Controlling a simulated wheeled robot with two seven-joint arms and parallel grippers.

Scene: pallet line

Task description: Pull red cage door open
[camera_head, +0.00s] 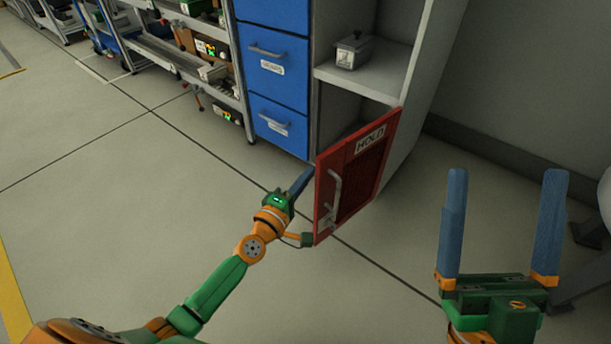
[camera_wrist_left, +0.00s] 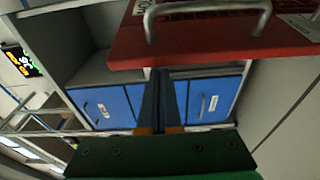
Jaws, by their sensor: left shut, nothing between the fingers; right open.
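The red cage door (camera_head: 328,186) with a HOLD label stands partly open, its left edge swung out from the grey cabinet (camera_head: 420,85). Its metal handle (camera_head: 334,195) is on the outer face near that free edge. My left gripper (camera_head: 305,176) is shut and empty beside the free edge, not on the handle; I cannot tell if it touches the door. In the left wrist view the shut fingers (camera_wrist_left: 163,80) point toward the blue drawers, with the door (camera_wrist_left: 210,38) and handle (camera_wrist_left: 205,8) above. My right gripper (camera_head: 506,185) is open and empty over the floor at right.
Blue drawers (camera_head: 277,75) stand left of the cabinet's open compartments. A small grey box (camera_head: 351,52) sits on the shelf above the door. Racks (camera_head: 185,55) with devices line the back left. The floor (camera_head: 130,190) in front is clear.

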